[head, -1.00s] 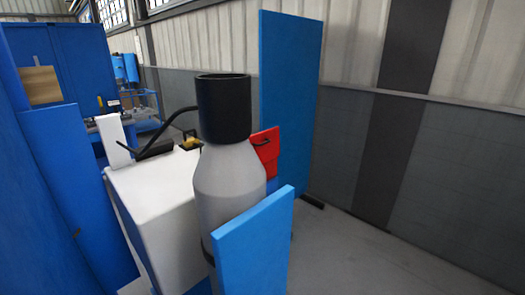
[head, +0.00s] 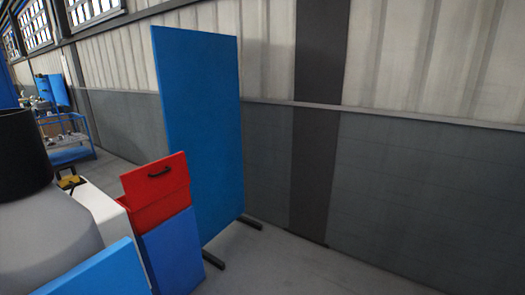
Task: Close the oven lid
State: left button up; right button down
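Nothing in view is clearly an oven. I cannot tell whether this panel is the oven lid. A white box-shaped unit (head: 103,209) stands left of it, partly hidden by a grey tapered body (head: 45,238) with a black top (head: 20,155). Neither of my grippers is in view.
A tall blue panel (head: 200,130) on dark feet stands behind the red box. A blue panel (head: 97,272) is close at the bottom left. Open grey floor (head: 300,268) lies to the right, up to the grey wall (head: 420,190). A blue cart (head: 72,138) is far left.

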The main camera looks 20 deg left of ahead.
aim_at(145, 185)
jog(key=i+l, duration=0.2)
jog(key=i, duration=0.2)
jog(key=i+l+z, duration=0.1)
jog(key=i, duration=0.3)
jog(key=i+l, duration=0.2)
jog(key=i, duration=0.15)
